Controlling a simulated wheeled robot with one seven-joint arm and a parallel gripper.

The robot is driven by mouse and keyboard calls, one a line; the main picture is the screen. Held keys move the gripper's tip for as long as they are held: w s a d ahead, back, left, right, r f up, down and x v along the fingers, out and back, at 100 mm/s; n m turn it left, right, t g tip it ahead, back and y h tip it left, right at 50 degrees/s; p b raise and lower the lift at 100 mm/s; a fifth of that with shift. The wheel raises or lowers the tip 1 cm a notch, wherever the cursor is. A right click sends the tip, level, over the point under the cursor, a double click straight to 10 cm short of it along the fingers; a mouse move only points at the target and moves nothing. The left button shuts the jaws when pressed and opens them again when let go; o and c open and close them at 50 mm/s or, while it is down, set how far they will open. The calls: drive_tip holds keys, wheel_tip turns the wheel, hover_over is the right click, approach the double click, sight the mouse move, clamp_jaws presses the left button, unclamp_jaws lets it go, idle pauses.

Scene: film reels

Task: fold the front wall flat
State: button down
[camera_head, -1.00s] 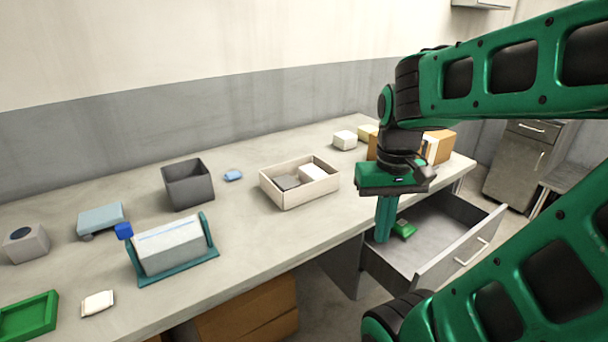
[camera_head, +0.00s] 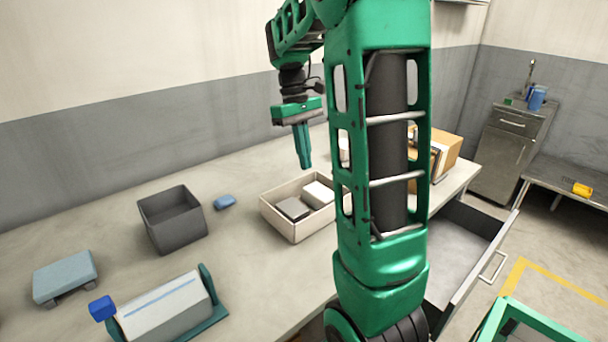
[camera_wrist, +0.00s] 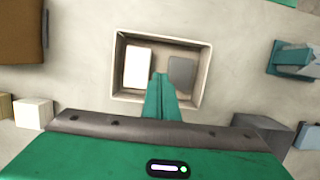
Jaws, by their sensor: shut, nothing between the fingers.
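A cream open box (camera_head: 277,218) stands on the workbench, and its walls look upright in the head view. It also shows in the wrist view (camera_wrist: 204,85). A white block (camera_head: 319,193) and a dark grey block (camera_head: 293,209) lie inside it. My gripper (camera_head: 305,166) is shut and empty, pointing down above the box's far side. In the wrist view my fingers (camera_wrist: 163,76) overlap the box's interior and cover part of one wall. The box's right end is partly hidden by my arm in the head view.
A dark grey bin (camera_head: 172,232) and a small blue item (camera_head: 225,202) stand left of the box. A teal-framed roller (camera_head: 165,310) is at the front left. An open drawer (camera_head: 462,250) juts out at the right. Bare bench lies around the box.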

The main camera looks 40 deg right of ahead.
approach(325, 217)
drive_tip(key=w+f, duration=0.2)
drive_tip(key=f, duration=0.1)
drive_tip(key=w+f, duration=0.1)
drive_tip(key=w, duration=0.1)
drive_tip(key=shift+w+d+f, duration=0.1)
drive_tip(key=shift+d+f, duration=0.15)
drive_tip(key=shift+d, duration=0.1)
drive_tip(key=s, duration=0.3)
drive_tip(key=shift+a, duration=0.1)
drive_tip(key=shift+s, duration=0.5)
drive_tip(key=shift+s+t, duration=0.3)
drive_tip(key=shift+t, duration=0.1)
